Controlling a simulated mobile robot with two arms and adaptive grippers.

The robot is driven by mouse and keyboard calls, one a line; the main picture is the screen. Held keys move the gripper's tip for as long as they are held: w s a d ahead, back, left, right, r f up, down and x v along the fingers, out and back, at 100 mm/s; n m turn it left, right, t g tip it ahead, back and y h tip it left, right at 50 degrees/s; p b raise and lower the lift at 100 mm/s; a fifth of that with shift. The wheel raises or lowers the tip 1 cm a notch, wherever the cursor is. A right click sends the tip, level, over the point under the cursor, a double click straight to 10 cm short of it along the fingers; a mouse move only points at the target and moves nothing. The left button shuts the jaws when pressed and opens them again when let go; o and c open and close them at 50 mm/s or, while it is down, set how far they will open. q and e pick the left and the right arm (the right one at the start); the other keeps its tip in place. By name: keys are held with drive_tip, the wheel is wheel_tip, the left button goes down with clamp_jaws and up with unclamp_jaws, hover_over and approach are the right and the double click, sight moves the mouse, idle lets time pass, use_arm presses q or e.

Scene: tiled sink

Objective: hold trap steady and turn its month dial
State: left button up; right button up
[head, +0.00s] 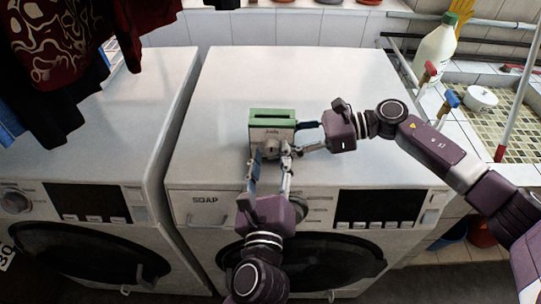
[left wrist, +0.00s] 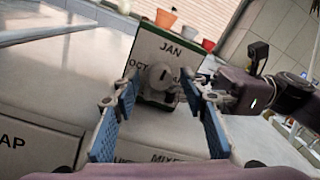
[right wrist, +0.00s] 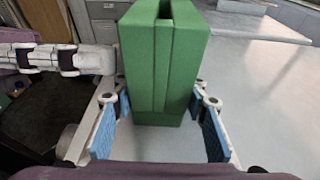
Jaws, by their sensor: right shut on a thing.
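The trap (head: 272,114) is a box with a green top and a pale front, standing on the right-hand washing machine. Its front in the left wrist view (left wrist: 165,48) reads JAN at the top and OCT at the left. The round grey month dial (left wrist: 161,77) sticks out of that front. My left gripper (head: 272,156) is open in front of the trap, one finger on each side of the dial, with no clear contact. My right gripper (head: 303,138) is shut on the trap from the right. Its fingers flank the green body (right wrist: 160,70) in the right wrist view.
The right-hand washer (head: 215,95) has clear top space around the trap. A second washer (head: 130,110) stands at left, with dark clothes (head: 75,50) hanging above. A white bottle (head: 435,52) and tiled sink (head: 475,125) are at right. Pots (left wrist: 186,45) line the back ledge.

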use_arm(q)
clamp_jaws()
drive_tip(key=shift+m, duration=0.8)
unclamp_jaws()
drive_tip(key=s, duration=1.2)
drive_tip(key=shift+a, duration=0.25)
